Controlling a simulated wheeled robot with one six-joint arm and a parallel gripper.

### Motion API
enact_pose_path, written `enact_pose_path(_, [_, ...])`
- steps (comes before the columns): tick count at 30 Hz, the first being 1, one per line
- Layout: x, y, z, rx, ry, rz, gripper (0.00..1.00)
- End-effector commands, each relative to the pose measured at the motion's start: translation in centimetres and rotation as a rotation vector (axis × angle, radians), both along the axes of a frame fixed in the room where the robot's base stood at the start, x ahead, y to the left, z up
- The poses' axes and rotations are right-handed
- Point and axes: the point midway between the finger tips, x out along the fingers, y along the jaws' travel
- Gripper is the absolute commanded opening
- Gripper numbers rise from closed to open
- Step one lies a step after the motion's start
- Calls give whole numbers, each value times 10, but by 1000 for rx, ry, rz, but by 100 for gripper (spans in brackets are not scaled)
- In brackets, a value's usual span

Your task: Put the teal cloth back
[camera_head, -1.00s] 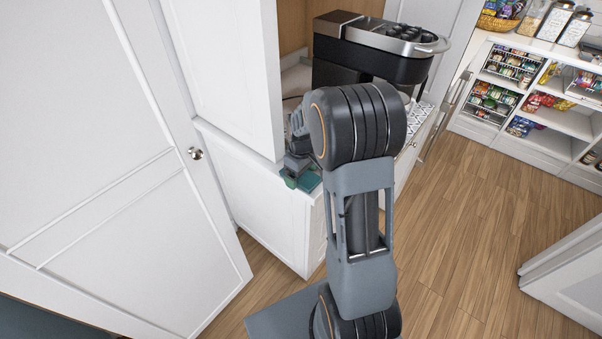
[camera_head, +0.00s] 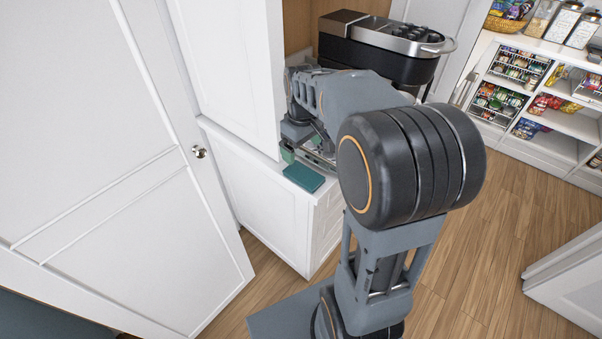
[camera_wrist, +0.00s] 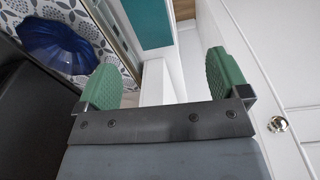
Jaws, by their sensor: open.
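The teal cloth (camera_head: 304,177) lies flat, as a folded rectangle, on the front corner of the white counter in the head view. In the wrist view the cloth (camera_wrist: 143,22) shows at the top, beyond the fingertips. My gripper (camera_wrist: 170,82) is open, with its two green fingers apart and nothing between them. In the head view my gripper (camera_head: 288,155) is partly hidden by the cabinet edge and my arm. It is just behind the cloth, and I cannot tell whether it touches it.
A black and silver coffee machine (camera_head: 382,47) stands on the counter behind my arm. A blue dish (camera_wrist: 62,45) sits on a patterned surface in the wrist view. A white upper cabinet (camera_head: 230,70) closes in the left. Open wooden floor (camera_head: 480,230) lies to the right.

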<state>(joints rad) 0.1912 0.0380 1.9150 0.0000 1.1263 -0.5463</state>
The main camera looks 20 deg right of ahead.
Motion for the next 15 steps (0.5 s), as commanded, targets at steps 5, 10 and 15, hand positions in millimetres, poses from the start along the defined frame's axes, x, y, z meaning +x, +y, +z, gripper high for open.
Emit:
enact_pose_path(5, [-57,37,16,6,-125,-129,94])
enact_pose_path(10, [-101,59,13,40,-225,-245,94])
enact_pose_path(15, [-127,70,4,71,-281,-316,94])
